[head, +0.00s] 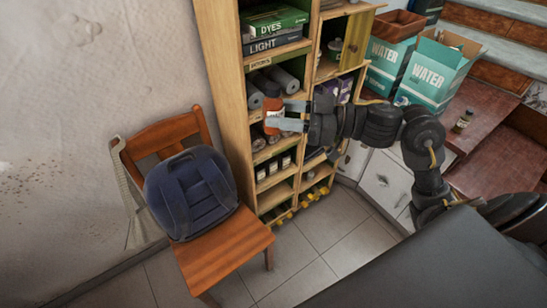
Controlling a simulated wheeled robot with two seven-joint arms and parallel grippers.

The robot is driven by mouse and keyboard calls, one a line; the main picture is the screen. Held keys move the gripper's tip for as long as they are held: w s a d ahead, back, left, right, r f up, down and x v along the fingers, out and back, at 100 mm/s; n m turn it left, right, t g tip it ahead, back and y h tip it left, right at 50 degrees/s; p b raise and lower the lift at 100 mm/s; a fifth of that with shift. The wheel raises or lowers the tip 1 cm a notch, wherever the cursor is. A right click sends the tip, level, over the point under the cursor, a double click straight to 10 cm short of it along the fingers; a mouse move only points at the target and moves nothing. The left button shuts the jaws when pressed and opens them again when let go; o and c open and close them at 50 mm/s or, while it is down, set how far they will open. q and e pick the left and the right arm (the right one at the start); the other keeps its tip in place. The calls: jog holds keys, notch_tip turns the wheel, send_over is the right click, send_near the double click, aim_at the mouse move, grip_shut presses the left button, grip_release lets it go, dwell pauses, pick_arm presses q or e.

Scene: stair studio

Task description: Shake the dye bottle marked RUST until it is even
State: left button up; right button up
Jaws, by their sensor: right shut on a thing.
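A small rust-orange bottle (273,119) with a dark cap is in front of the wooden shelf unit. My right gripper (285,121), on the arm that comes in from the right, is shut on the bottle and holds it about upright. The fingers cover part of the bottle, and its label is too small to read. My left gripper is not in view.
The wooden shelf unit (228,80) holds boxes marked DYES (277,25) and LIGHT (275,46), rolls and small jars. A wooden chair (237,252) with a blue backpack (190,192) stands left. Teal WATER boxes (430,82) and steps are at right.

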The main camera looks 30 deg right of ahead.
notch_tip(320, 180, down, 14)
dwell(1.1)
jog(key=shift+s, duration=0.1)
